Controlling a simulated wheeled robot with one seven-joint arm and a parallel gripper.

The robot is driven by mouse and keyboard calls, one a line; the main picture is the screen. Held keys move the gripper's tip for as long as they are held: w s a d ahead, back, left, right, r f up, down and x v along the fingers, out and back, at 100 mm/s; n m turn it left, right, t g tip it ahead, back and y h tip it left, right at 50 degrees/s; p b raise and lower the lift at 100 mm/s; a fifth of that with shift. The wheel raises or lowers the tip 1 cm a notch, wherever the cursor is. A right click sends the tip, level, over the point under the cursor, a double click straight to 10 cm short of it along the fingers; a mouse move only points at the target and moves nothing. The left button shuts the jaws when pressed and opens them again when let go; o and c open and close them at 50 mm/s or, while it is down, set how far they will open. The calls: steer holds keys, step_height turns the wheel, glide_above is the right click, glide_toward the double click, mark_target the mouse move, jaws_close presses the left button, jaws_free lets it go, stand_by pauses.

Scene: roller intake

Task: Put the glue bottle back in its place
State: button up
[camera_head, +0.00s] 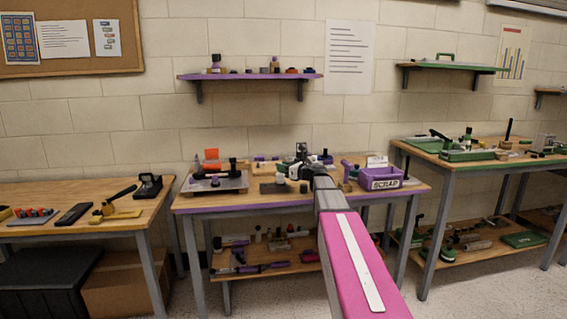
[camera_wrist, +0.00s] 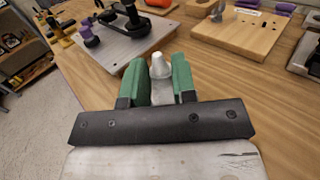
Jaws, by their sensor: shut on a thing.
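My gripper (camera_wrist: 161,75) is shut on a small white bottle with a cone-shaped nozzle, the glue bottle (camera_wrist: 160,68). Its green fingers stand on either side of the bottle, and the nozzle points up between them. The bottle's lower part is hidden by the gripper. In the head view my arm reaches over the middle workbench, and the gripper shows small near the back of the bench top (camera_head: 240,207). I cannot make out the bottle clearly there, nor whether it touches the bench.
A grey plate with a black-handled tool (camera_wrist: 125,42) lies beyond the fingers at left. A wooden board (camera_wrist: 238,32) lies at right. Bare wood shows between and right of them. A purple scrap bin (camera_head: 385,182) stands right of my arm; a purple shelf (camera_head: 250,76) hangs above.

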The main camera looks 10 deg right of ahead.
stand_by(0.8)
steer(key=shift+f, duration=0.75)
steer(key=shift+f, duration=1.15)
stand_by(0.6)
steer(key=o, duration=0.5)
steer(key=shift+r, duration=0.1)
steer(key=shift+r, duration=1.4)
steer(key=o, duration=0.5)
